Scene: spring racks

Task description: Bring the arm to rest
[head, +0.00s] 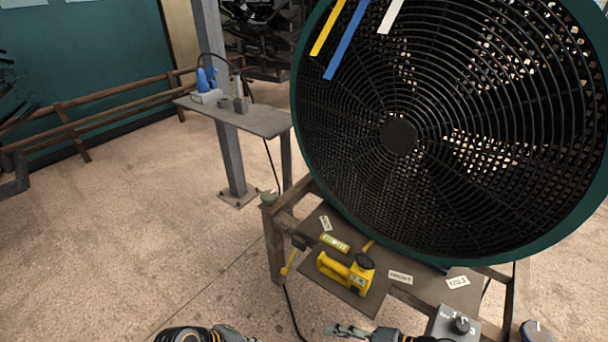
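My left gripper (244,338) shows at the bottom edge of the head view, left of centre, mostly cut off by the frame. My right gripper (334,330) shows at the bottom edge right of it, its grey fingers pointing left. Both are in front of the wooden stand, apart from each other. The frame cuts off too much to tell whether either one is open or shut. I see nothing held in the visible parts.
A large round fan (398,137) with three coloured strips stands over a stand (388,308). The stand bears a yellow tool (346,272), labels and a grey knob box (455,323). A side shelf (250,121) holds a blue item (206,80). Floor at left is clear.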

